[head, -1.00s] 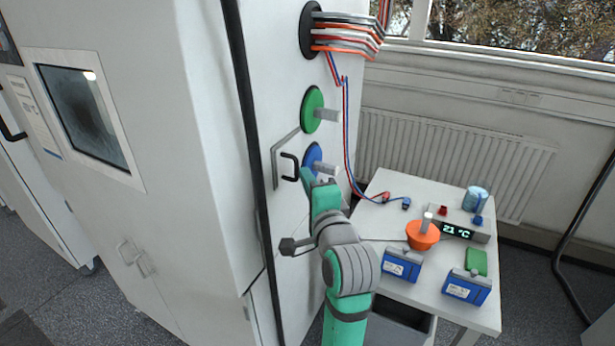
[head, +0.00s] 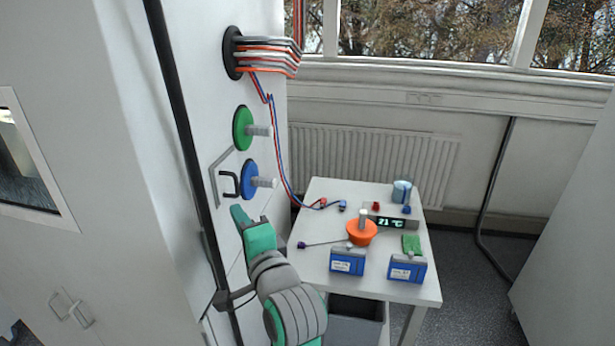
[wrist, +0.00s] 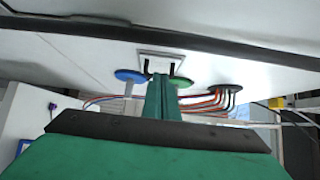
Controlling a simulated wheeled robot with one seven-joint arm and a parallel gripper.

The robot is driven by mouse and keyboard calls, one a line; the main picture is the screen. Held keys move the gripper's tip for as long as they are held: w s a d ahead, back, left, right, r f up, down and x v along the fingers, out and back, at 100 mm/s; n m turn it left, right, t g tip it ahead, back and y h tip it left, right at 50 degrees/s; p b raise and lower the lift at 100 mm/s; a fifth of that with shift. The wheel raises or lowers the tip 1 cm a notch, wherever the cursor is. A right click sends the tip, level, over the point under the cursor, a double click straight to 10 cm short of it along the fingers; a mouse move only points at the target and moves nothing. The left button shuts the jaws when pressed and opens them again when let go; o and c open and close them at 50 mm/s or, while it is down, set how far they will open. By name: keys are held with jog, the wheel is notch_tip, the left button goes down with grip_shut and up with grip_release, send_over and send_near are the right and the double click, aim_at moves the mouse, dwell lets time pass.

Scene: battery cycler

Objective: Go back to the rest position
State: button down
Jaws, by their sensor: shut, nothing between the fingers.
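My green and grey arm reaches up in the head view, with my gripper (head: 238,214) just below the black handle (head: 229,184) on the white cabinet's side. In the wrist view my gripper (wrist: 163,80) shows its two green fingers pressed together, with nothing between them. A blue disc with a grey peg (head: 250,180) and a green disc with a grey peg (head: 244,128) sit on the cabinet wall. The blue disc (wrist: 131,76) and green disc (wrist: 181,81) lie either side of the fingers in the wrist view.
A white table (head: 318,262) stands right of the arm. It holds two blue batteries (head: 347,262), an orange bowl-like object (head: 362,233), a temperature display (head: 391,222) and a blue cylinder (head: 401,191). Cables (head: 274,130) hang from the wall to the table. Floor right of the table is clear.

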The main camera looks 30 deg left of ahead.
jog(key=w+d+f+m+t+h, duration=0.1)
jog(key=d+f+t+h, duration=0.1)
jog(key=d+f, duration=0.4)
jog(key=w+d+f+t+h, duration=0.1)
jog(key=w+d+f, duration=0.15)
jog(key=f, duration=0.55)
jog(key=s+d+f+t+h, duration=0.2)
jog(key=s+d+f+h, duration=0.35)
jog(key=d+f, duration=0.75)
jog(key=s+d+f+n+h, duration=0.35)
jog(key=s+d+f, duration=0.45)
jog(key=s+d, duration=0.3)
jog(key=s+d+n+h, duration=0.1)
jog(key=s+d+n, duration=0.1)
jog(key=s, duration=0.6)
jog(key=s+d+n+h, duration=0.2)
jog(key=s, duration=0.6)
jog(key=shift+s, duration=0.4)
jog(key=shift+n, duration=0.25)
